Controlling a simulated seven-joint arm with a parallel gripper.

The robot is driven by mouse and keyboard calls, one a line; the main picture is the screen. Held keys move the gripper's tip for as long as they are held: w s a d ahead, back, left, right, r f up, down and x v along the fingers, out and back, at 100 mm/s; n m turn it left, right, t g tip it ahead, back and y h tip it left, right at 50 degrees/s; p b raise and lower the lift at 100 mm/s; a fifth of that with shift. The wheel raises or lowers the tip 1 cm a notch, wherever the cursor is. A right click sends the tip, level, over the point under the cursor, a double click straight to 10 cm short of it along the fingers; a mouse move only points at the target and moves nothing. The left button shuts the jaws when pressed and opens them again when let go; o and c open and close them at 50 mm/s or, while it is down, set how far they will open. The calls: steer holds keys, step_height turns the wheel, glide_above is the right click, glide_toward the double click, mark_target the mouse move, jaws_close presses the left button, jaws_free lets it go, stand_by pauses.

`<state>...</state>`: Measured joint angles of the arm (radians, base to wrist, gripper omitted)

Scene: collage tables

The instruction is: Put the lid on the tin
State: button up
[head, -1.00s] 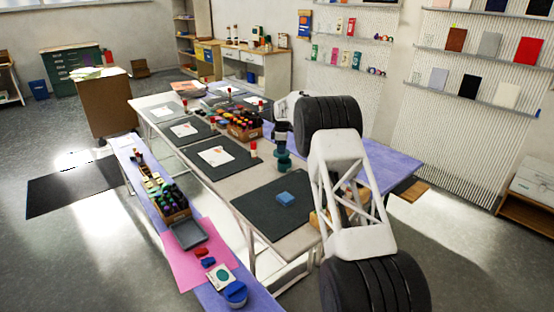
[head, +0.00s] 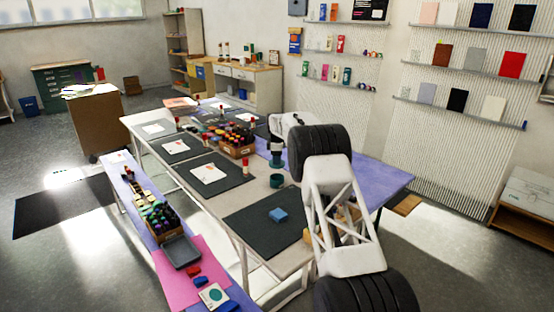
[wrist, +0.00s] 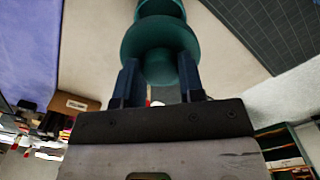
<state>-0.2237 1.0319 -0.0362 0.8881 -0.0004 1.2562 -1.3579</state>
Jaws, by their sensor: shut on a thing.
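My gripper (wrist: 158,78) is shut on the knob of a teal lid (wrist: 160,40), with one dark blue finger on each side of the knob. In the head view the lid (head: 277,160) hangs below my gripper (head: 277,151), above the table. The teal tin (head: 277,181) stands upright on the pale table, just behind the near dark mat. A gap shows between lid and tin in the head view. In the wrist view the tin (wrist: 160,8) shows partly beyond the lid, cut off by the top edge.
A blue block (head: 278,215) lies on the near dark mat (head: 255,232). A red-capped bottle (head: 246,169) stands left of the tin. A box of bottles (head: 238,148) stands farther back. A purple strip (head: 375,180) runs along the table's right side.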

steer(key=shift+f, duration=3)
steer(key=shift+f, duration=0.25)
stand_by(0.5)
steer(key=o, duration=1.5)
steer(key=shift+c, duration=0.2)
steer(key=shift+r, duration=0.2)
steer(key=shift+r, duration=3.35)
steer(key=shift+c, duration=0.4)
